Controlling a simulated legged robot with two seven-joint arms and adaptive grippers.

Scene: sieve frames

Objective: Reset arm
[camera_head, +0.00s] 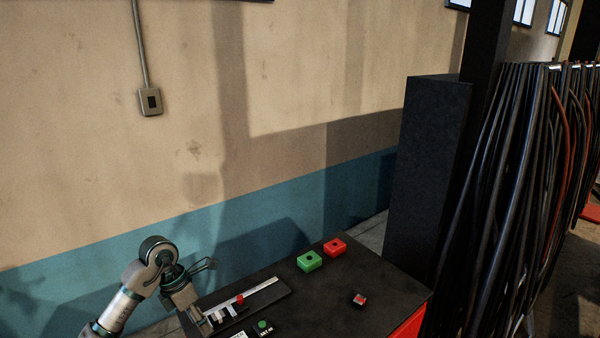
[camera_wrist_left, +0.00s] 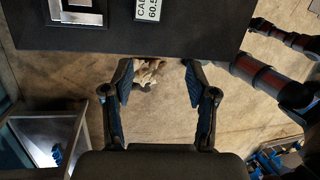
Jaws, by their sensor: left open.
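My left arm comes in from the lower left in the head view. My left gripper (camera_head: 201,322) points down at the table's near left edge. In the left wrist view the left gripper (camera_wrist_left: 157,75) is open, its two dark fingers apart with nothing between them, only bare floor and a small pale, unclear shape beyond. The dark tabletop (camera_wrist_left: 200,38) lies just past the fingertips in that view. My right gripper does not show.
On the table (camera_head: 385,285) lie a silver caliper-like tool (camera_head: 262,288), a green box (camera_head: 310,262), a red box (camera_head: 335,247), a small red-topped block (camera_head: 359,300) and a green-buttoned block (camera_head: 263,326). Hanging cables (camera_head: 515,180) and a dark cabinet (camera_head: 430,170) stand right.

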